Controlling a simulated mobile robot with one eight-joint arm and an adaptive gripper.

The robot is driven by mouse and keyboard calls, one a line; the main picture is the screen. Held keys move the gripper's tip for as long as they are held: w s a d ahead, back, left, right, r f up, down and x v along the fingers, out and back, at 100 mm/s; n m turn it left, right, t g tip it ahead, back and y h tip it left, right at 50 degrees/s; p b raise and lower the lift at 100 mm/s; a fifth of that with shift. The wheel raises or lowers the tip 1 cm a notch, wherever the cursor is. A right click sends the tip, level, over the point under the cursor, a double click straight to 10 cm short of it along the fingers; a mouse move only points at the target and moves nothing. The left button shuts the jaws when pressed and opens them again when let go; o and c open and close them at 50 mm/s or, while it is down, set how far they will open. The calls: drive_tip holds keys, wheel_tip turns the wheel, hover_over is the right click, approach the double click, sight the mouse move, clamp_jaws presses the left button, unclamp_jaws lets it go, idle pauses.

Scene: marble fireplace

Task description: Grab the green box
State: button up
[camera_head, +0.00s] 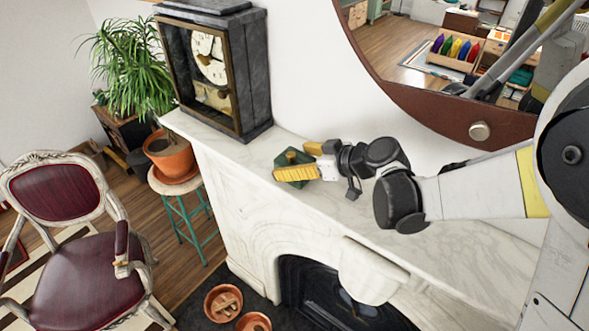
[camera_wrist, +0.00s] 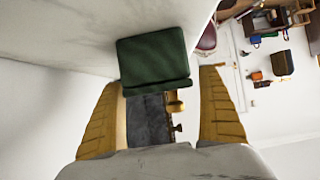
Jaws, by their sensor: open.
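The green box (camera_head: 291,157) sits on the white marble mantel, left of my arm's end. In the wrist view the green box (camera_wrist: 152,58) is at the upper middle, with its lower edge between the fingertips. My gripper (camera_head: 290,162) has yellow fingers spread to either side of the box, and the near finger covers part of it. In the wrist view my gripper (camera_wrist: 164,78) is open, with a clear gap between the box and the right finger. The left fingertip is close to the box; I cannot tell whether it touches.
A dark stone clock (camera_head: 255,75) stands on the mantel (camera_head: 225,148) beyond the box. A round mirror (camera_head: 400,85) hangs on the wall behind. A potted plant (camera_head: 172,158) and a red chair (camera_head: 85,262) are at left. The mantel's front edge is near the box.

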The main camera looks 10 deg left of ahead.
drive_tip(key=c, duration=1.5)
